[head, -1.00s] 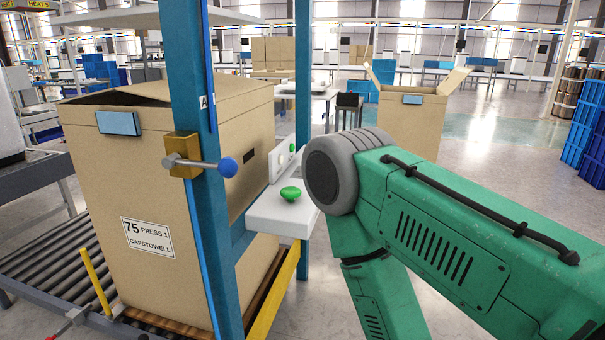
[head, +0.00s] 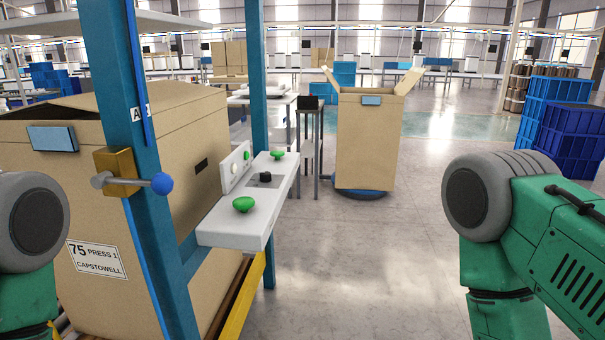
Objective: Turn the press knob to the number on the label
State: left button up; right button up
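A white control shelf (head: 225,233) is fixed to the blue press frame (head: 146,190). It carries two green mushroom buttons, a near one (head: 243,204) and a far one (head: 277,154), with a small black knob (head: 265,177) between them. The knob's setting is too small to read. The label (head: 97,261) on the large cardboard box reads "75 PRESS 1 CAPSTOWELL". Green and grey links of my arms show at the left and right edges. Both grippers are out of view.
A blue-ended lever (head: 161,184) sticks out from the frame's yellow block. The large box (head: 185,150) stands behind the frame. Another open box (head: 365,140) stands farther back. Blue crates (head: 570,130) are stacked at right. The floor (head: 360,270) in front is clear.

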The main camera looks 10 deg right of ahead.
aim_at(265, 176)
jog(key=l+z, duration=0.15)
jog(key=z, duration=0.3)
jog(key=i+l+z, duration=0.1)
jog(key=z, duration=0.4)
jog(key=i+l+z, duration=0.1)
jog(key=z, duration=0.35)
jog(key=i+z, duration=0.1)
jog(key=z, duration=0.4)
jog(key=i+u, duration=0.35)
jog(key=u, duration=0.2)
jog(key=i+u, duration=0.45)
jog(key=i, duration=0.6)
